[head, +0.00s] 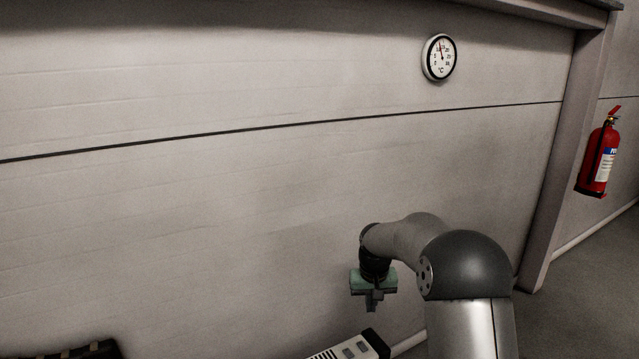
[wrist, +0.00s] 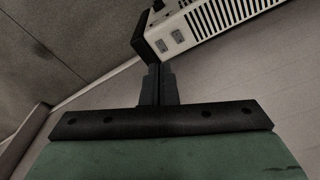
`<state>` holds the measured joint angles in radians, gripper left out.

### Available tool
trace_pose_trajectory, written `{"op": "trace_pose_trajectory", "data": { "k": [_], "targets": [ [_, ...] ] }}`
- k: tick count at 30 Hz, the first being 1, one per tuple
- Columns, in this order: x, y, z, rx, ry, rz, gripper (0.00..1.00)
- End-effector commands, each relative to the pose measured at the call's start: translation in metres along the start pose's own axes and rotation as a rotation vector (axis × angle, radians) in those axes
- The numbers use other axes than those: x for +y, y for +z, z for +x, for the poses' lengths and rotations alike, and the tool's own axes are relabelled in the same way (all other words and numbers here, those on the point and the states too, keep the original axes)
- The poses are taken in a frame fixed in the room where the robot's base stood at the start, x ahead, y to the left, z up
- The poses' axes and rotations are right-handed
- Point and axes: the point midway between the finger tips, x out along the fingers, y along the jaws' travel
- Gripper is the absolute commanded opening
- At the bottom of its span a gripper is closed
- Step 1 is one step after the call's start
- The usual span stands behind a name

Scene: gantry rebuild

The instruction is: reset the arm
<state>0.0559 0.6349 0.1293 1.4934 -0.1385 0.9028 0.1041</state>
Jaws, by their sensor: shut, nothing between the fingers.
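My gripper (head: 373,302) hangs at the end of my bent arm in the lower right of the head view, pointing down in front of the pale wall. It has a green body. In the wrist view the two dark fingers of the gripper (wrist: 158,82) are together, with nothing between them. Their tips appear against a white slotted unit (wrist: 205,30), and I cannot tell how far apart they are from it.
The white slotted unit also shows at the bottom of the head view (head: 350,347), below my gripper. A dark object (head: 90,350) is at the lower left. The wall (head: 200,220) stands behind my arm.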

Motion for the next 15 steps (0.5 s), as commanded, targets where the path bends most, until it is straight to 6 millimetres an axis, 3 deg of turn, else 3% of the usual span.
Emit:
{"op": "trace_pose_trajectory", "data": {
  "k": [1, 3, 9, 12, 15],
  "targets": [
    [-0.001, 0.017, -0.057, -0.003, 0.005, -0.008, 0.00],
    [0.000, 0.044, -0.104, -0.011, 0.009, -0.015, 0.00],
    [0.002, 0.140, -0.226, -0.039, 0.011, -0.022, 0.00],
    [0.003, 0.196, -0.278, -0.053, 0.004, -0.021, 0.00],
    [0.004, 0.251, -0.318, -0.066, -0.007, -0.018, 0.00]
  ]
}}
